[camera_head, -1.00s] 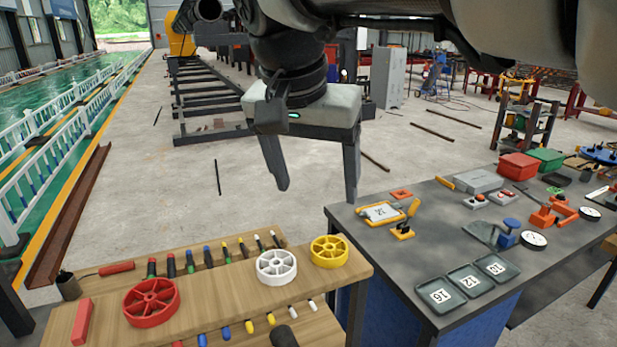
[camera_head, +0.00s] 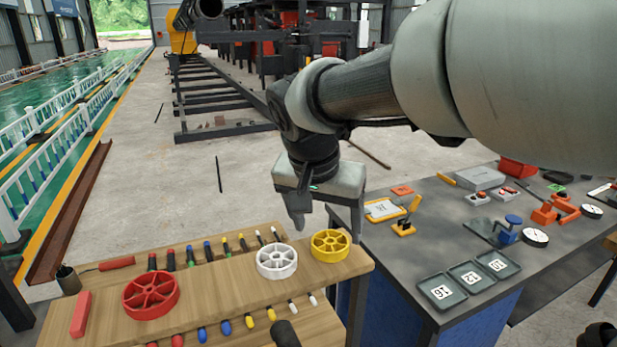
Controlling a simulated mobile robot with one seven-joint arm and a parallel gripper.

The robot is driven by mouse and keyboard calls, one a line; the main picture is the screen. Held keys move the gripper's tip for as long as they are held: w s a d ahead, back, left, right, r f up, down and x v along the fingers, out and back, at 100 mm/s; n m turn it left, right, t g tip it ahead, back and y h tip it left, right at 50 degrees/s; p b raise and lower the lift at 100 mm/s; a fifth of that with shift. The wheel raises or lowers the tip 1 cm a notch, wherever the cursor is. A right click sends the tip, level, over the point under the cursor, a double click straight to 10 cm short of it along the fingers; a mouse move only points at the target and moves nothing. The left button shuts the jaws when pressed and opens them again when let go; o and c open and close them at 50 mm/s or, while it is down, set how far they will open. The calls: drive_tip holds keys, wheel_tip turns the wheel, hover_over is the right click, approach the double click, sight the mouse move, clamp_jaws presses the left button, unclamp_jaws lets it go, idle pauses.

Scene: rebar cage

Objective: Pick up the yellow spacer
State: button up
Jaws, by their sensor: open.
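The yellow spacer (camera_head: 330,245) is a spoked wheel lying at the right end of the wooden bench. A white spoked wheel (camera_head: 276,261) lies just left of it, and a larger red one (camera_head: 151,295) lies farther left. My gripper (camera_head: 328,228) points down above and behind the yellow spacer. Its two fingers are spread wide with nothing between them. The right finger reaches down behind the spacer's right side. I cannot tell exactly how far the fingers are from the spacer.
The wooden bench (camera_head: 215,290) holds rows of coloured-tipped tools along both edges. To the right, a dark table (camera_head: 400,258) carries a clipboard, numbered trays (camera_head: 470,278), a grey box (camera_head: 480,178) and gauges.

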sight(331, 242)
drive_tip(key=x, duration=0.3)
drive_tip(key=shift+w+d+f, duration=0.1)
drive_tip(key=shift+d+f, duration=0.05)
drive_tip(key=shift+f, duration=0.15)
drive_tip(key=c, duration=1.3)
